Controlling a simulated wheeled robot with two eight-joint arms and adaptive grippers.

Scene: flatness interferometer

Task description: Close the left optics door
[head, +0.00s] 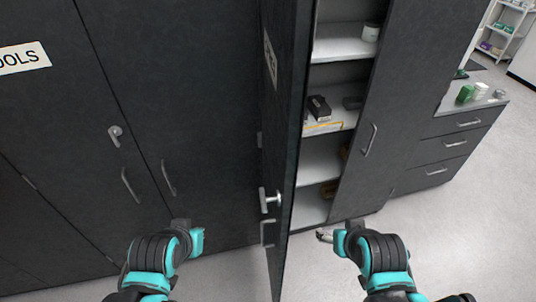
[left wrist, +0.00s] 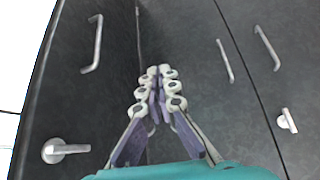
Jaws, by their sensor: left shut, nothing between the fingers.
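The left optics door (head: 283,130) is a tall dark panel standing open in the middle of the head view, seen nearly edge-on. A silver lever (head: 270,199) and a bar handle (head: 267,232) are on its left-facing outer side. In the left wrist view the door (left wrist: 80,100) fills the left side, with its handle and lever visible. My left gripper (head: 183,226) is left of the door, apart from it; the left wrist view shows its fingers (left wrist: 162,72) shut and empty. My right gripper (head: 325,236) is right of the door, near its edge; its finger gap is unclear.
Shelves (head: 335,48) with small boxes show behind the open door. The right cabinet door (head: 375,110) is closed. Closed tool cabinet doors (head: 190,110) stand at left. A drawer unit (head: 450,145) is at right. The floor (head: 450,230) is free at right.

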